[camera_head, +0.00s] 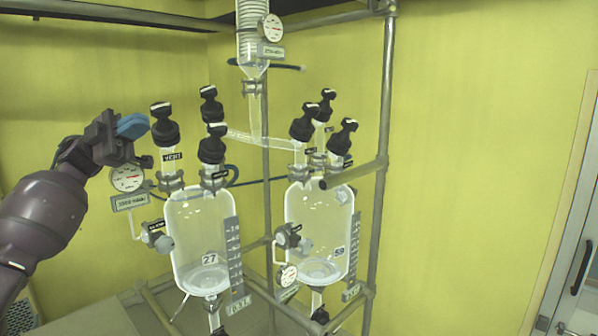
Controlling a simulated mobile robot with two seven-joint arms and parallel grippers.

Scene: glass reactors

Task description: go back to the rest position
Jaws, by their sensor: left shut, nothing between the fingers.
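My left gripper (133,127) is at the left of the head view, on a dark arm that comes in from the lower left. Its blue fingertip pad shows. It is shut with nothing in it, just left of a black valve knob (164,125); I cannot tell whether they touch. The left glass reactor (200,240) has label 27 and several black knobs on top. The right glass reactor (319,225) has label 59 and a similar set of knobs. My right gripper is not in view.
A gauge (127,177) hangs below my left gripper. A coiled glass condenser (252,30) stands above the reactors. Metal frame posts (385,100) surround them. A yellow wall (480,130) is behind, with a door (578,250) at the far right.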

